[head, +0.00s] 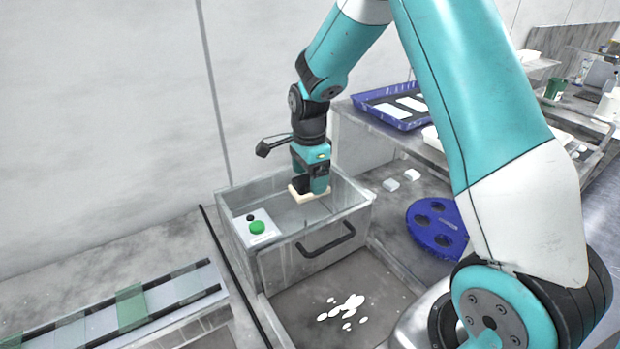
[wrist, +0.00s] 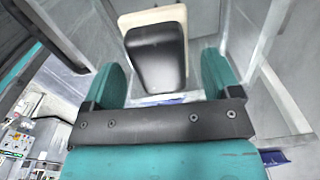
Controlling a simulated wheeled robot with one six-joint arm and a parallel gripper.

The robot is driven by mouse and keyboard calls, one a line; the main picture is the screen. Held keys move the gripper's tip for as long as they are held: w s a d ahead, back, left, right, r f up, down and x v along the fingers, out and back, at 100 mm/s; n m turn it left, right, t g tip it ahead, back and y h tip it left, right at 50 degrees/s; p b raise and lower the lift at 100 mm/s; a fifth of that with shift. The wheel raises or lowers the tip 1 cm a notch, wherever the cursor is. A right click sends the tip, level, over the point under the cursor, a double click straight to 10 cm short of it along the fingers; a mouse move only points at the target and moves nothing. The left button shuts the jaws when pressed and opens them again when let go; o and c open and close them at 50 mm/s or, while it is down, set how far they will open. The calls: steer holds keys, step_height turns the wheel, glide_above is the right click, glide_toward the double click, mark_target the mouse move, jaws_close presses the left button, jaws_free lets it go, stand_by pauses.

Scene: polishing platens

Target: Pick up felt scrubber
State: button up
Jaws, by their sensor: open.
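The felt scrubber (head: 300,197) is a cream felt pad with a black handle. It is in the grey open-topped bin (head: 285,263), low beneath my gripper. In the wrist view the scrubber (wrist: 157,58) shows its black handle over the cream pad, lying in line with the gap between the teal fingers. My gripper (head: 310,184) points down into the bin, with its fingers apart on either side of the handle. I cannot tell whether the fingers touch it. The fingers hide part of the scrubber in the head view.
The bin walls stand close around my gripper, and a black handle (head: 325,239) is on its front. A box with a green button (head: 257,227) sits at its left corner. A blue disc with holes (head: 437,228) and a blue tray (head: 392,117) lie to the right.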

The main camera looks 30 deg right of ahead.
steer(key=shift+f, duration=0.6)
steer(key=c, duration=1.1)
steer(key=shift+r, duration=0.1)
step_height(320, 180, up, 20)
steer(key=b, duration=0.4)
